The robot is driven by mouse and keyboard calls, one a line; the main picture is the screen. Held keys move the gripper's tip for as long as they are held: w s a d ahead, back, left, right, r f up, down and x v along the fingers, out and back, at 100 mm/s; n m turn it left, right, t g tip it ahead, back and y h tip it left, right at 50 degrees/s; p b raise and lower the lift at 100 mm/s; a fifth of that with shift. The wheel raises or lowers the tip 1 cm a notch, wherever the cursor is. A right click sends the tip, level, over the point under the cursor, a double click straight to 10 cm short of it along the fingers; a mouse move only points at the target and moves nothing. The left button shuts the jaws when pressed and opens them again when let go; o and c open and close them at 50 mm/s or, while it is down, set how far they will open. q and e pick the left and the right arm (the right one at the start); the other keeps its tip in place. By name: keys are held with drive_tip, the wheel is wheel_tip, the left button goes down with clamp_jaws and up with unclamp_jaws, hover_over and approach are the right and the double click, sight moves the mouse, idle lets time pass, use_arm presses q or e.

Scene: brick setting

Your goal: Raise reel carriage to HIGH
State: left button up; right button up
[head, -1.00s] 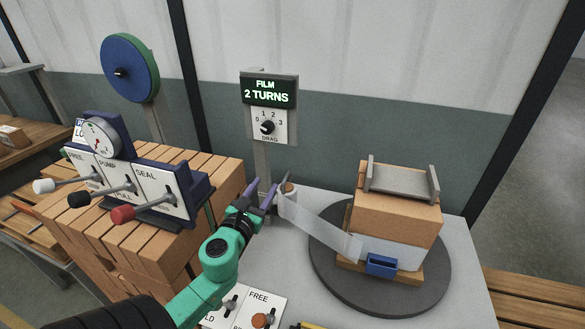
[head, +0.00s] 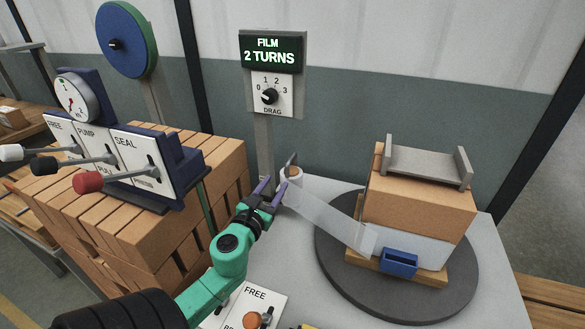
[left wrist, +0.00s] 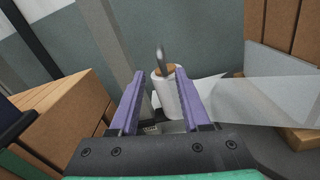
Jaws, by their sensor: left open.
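The reel is a white film roll with a brown core (head: 292,178), on a grey upright behind the turntable's left edge. A clear film strip (head: 328,218) runs from it to the wrapped load. My left gripper (head: 271,190) is open, with its purple fingers just left of and in front of the roll. In the left wrist view the roll (left wrist: 166,95) shows between the two fingers, with a grey handle above it. I cannot tell whether the fingers reach around it. No HIGH mark is legible. My right gripper is not in view.
The load of brown bricks (head: 420,208) stands on a round dark turntable (head: 405,305). A FILM 2 TURNS sign (head: 272,51) and drag dial stand behind the reel. A lever panel (head: 130,160) is at left on stacked bricks. A FREE lever plate (head: 255,305) is in front.

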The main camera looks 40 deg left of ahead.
sight(294, 156)
use_arm(q)
drive_tip(key=p+x, duration=0.1)
drive_tip(key=x, duration=1.3)
drive_tip(key=shift+a+r, duration=0.1)
drive_tip(key=shift+r, duration=0.05)
clamp_jaws()
idle(0.6)
